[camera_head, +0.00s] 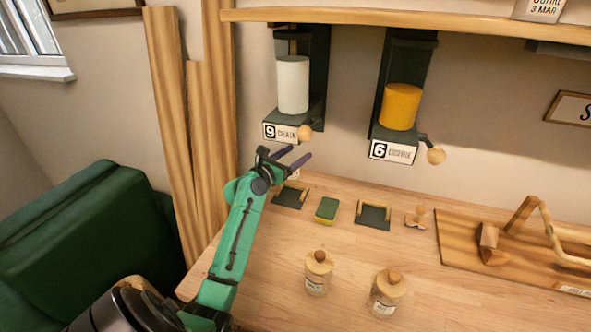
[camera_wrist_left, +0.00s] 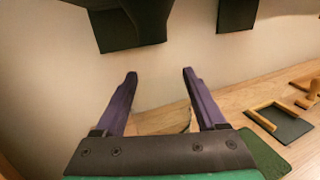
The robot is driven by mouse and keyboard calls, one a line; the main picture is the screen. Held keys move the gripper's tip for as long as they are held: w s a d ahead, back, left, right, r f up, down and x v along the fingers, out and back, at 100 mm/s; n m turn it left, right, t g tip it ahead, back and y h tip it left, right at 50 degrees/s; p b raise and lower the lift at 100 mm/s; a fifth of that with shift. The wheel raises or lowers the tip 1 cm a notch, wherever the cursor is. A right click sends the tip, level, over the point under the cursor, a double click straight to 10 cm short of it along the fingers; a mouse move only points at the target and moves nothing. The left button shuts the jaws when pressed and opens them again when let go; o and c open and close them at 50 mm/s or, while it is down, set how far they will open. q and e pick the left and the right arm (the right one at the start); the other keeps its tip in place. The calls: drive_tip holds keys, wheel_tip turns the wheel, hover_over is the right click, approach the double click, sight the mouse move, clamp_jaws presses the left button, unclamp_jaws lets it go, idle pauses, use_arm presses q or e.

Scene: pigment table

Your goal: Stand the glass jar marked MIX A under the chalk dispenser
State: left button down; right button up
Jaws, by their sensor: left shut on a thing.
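The chalk dispenser (camera_head: 293,85), labelled 9 CHALK, hangs on the wall with a white cylinder; its dark underside (camera_wrist_left: 130,28) shows in the left wrist view. Below it on the table is a dark pad with wooden edging (camera_head: 287,198). My left gripper (camera_head: 295,158) is just below this dispenser, its purple fingers spread around a see-through thing (camera_wrist_left: 160,119), which looks like the glass jar. In the head view the gripper mostly hides it; only a pale bit (camera_head: 293,175) shows. I cannot read MIX A anywhere. My right gripper is out of view.
The second dispenser (camera_head: 402,105), with yellow pigment, hangs to the right above another pad (camera_head: 373,216). A sponge (camera_head: 327,210) lies between the pads. Two corked jars (camera_head: 318,272) (camera_head: 388,293) stand nearer the front. A wooden board (camera_head: 465,245) with a rack is at right.

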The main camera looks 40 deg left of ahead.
use_arm(q)
drive_tip(key=f, duration=0.2)
drive_tip(key=f+b, duration=0.1)
drive_tip(key=f, duration=0.1)
drive_tip(key=shift+s+f, duration=0.2)
drive_tip(key=shift+f, duration=0.15)
drive_tip(key=shift+w+a+f, duration=0.1)
drive_tip(key=shift+w+f, duration=0.2)
drive_tip(key=shift+f, duration=0.25)
drive_tip(key=shift+f, duration=0.1)
unclamp_jaws()
drive_tip(key=shift+s, duration=0.1)
drive_tip(key=s+b, duration=0.1)
drive_tip(key=s, duration=1)
drive_tip(key=shift+s, duration=0.5)
